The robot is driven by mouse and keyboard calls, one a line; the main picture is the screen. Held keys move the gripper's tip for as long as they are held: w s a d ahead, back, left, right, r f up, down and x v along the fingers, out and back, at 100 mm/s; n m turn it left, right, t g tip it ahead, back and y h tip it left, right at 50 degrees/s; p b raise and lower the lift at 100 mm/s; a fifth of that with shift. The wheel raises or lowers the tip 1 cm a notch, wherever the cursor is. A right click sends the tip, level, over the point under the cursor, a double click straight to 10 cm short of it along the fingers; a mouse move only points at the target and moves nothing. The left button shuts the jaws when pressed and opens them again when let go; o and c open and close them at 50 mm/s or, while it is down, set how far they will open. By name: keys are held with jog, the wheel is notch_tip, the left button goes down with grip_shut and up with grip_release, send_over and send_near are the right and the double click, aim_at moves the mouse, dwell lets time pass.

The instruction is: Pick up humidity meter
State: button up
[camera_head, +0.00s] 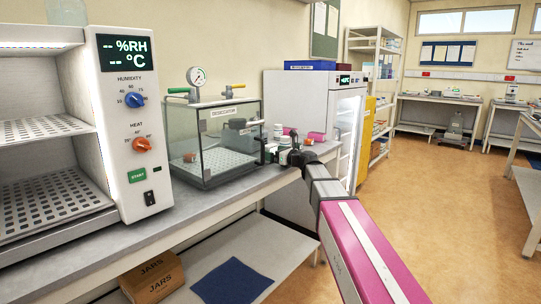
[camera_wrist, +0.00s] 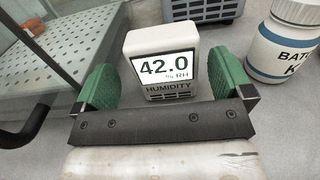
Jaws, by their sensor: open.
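The humidity meter (camera_wrist: 163,88) is a small white upright box in the wrist view, with a display reading 42.0 % RH. It stands on the grey bench, facing the camera. My gripper (camera_wrist: 162,70) is open, with one green finger to the left of the meter and the other to its right. Gaps show between the meter and the fingers, so it is not gripped. In the head view my gripper (camera_head: 290,154) is over the bench beside the glass desiccator; I cannot make out the meter clearly there.
In the wrist view a white bottle (camera_wrist: 283,50) stands close right of the right finger, and a grey box (camera_wrist: 205,8) is behind the meter. The glass desiccator (camera_head: 225,150) is at the left. A white fridge (camera_head: 347,120) stands beyond the bench.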

jog(key=x, duration=0.4)
jog(key=shift+w+r, duration=0.1)
jog(key=shift+w, duration=0.3)
jog(key=c, duration=1)
jog(key=shift+c, duration=0.2)
